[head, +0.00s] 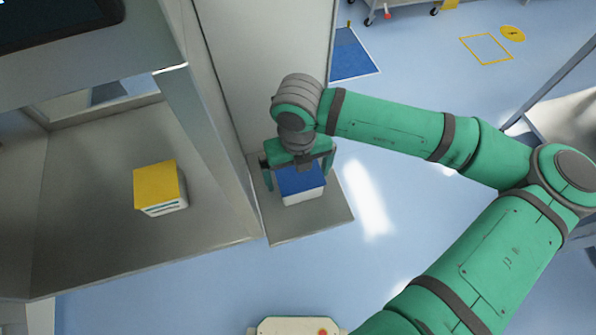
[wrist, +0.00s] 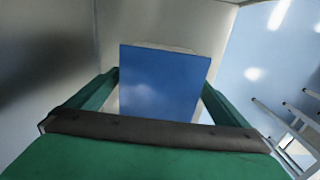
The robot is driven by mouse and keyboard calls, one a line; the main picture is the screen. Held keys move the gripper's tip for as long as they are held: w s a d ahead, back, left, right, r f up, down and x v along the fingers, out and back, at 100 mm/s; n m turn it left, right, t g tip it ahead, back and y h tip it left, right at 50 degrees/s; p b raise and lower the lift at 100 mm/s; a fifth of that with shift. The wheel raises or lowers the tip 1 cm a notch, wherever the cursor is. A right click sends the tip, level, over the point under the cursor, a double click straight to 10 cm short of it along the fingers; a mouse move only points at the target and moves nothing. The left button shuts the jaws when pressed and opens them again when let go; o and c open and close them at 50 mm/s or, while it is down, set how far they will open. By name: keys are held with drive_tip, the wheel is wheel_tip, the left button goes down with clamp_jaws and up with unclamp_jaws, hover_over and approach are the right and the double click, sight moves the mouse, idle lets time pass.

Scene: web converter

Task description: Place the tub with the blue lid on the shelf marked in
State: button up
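The tub with the blue lid (head: 301,184) sits on a small grey shelf (head: 318,222) on the side of the grey machine. Its lid also fills the middle of the wrist view (wrist: 164,84). My gripper (head: 300,170) is above the tub, with one finger at each side of it. In the wrist view the fingers (wrist: 160,95) stand apart to the left and right of the lid, and gaps seem to show beside it. The fingertips are hidden, so contact with the tub cannot be made out. No "in" marking is readable.
A white tub with a yellow lid (head: 160,188) stands on the wide grey surface (head: 85,230) inside the machine at left. A grey upright (head: 205,150) separates that surface from the small shelf. Blue floor lies open to the right of the shelf.

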wheel_tip(320, 180, up, 12)
drive_tip(key=shift+r, duration=0.15)
idle(0.6)
idle(0.4)
